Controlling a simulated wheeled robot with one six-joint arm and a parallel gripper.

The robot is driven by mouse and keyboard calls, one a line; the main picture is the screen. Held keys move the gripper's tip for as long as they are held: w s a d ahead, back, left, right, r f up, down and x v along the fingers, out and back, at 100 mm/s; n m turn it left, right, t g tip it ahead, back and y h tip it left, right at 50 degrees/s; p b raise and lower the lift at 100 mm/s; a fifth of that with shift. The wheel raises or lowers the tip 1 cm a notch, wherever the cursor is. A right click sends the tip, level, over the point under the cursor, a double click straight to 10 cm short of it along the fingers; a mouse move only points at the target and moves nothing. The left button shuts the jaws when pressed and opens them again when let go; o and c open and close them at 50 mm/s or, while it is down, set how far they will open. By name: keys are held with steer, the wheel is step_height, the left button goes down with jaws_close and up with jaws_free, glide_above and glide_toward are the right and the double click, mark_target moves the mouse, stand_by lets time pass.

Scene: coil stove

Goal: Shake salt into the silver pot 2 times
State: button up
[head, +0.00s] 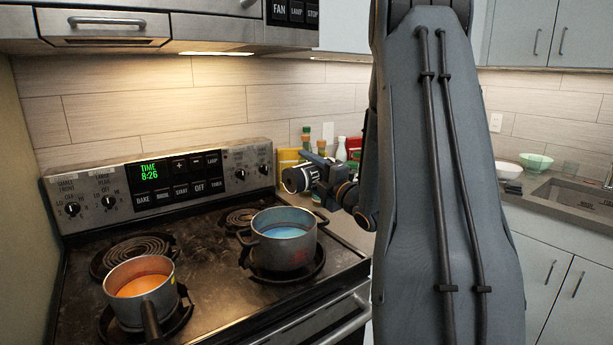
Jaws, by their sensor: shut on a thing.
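The silver pot (284,252), with two loop handles, stands on the front right burner and holds a bluish liquid. My gripper (312,174) is shut on the salt shaker (296,179), a small cylinder with a light band and dark parts. The shaker lies on its side, with one end pointing left. In the picture it shows above the pot's back right rim, apart from it. My arm hides part of the counter behind it. I cannot see any salt falling.
A saucepan (140,312) of orange liquid stands on the front left burner, its handle toward me. Two bare coils (133,254) lie behind the pots. Bottles (341,150) and boxes stand on the counter behind my gripper. Bowls (536,163) and a sink (574,195) are at right.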

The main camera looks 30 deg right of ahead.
steer(key=shift+s+a+r+n+y+b, duration=0.1)
steer(key=shift+a+r+n+y+b, duration=0.1)
steer(key=shift+a+n+b, duration=0.4)
steer(key=shift+w+a+r+n+y+b, duration=0.1)
steer(key=shift+a+r+n+y+b, duration=0.05)
steer(key=shift+n+b, duration=0.7)
steer(key=shift+s+a+r+n+y+b, duration=0.1)
steer(key=shift+a+r+n+y+b, duration=0.1)
steer(key=shift+a+n+b, duration=0.4)
steer(key=shift+s+a+r+n+g+y+b, duration=0.1)
steer(key=shift+a+r+n+b, duration=0.15)
steer(key=shift+n+b, duration=0.5)
steer(key=shift+w+a+r+n+g+y+b, duration=0.15)
steer(key=shift+a+n+b, duration=0.2)
steer(key=shift+n+b, duration=0.45)
steer(key=shift+s+a+r+n+g+y+b, duration=0.15)
steer(key=shift+a+n+b, duration=0.15)
steer(key=shift+n+b, duration=0.45)
steer(key=shift+r+n, duration=0.15)
steer(key=shift+n, duration=0.1)
step_height(320, 180, up, 4)
steer(key=shift+r+p, duration=0.2)
steer(key=shift+p, duration=0.7)
steer(key=shift+f, duration=0.1)
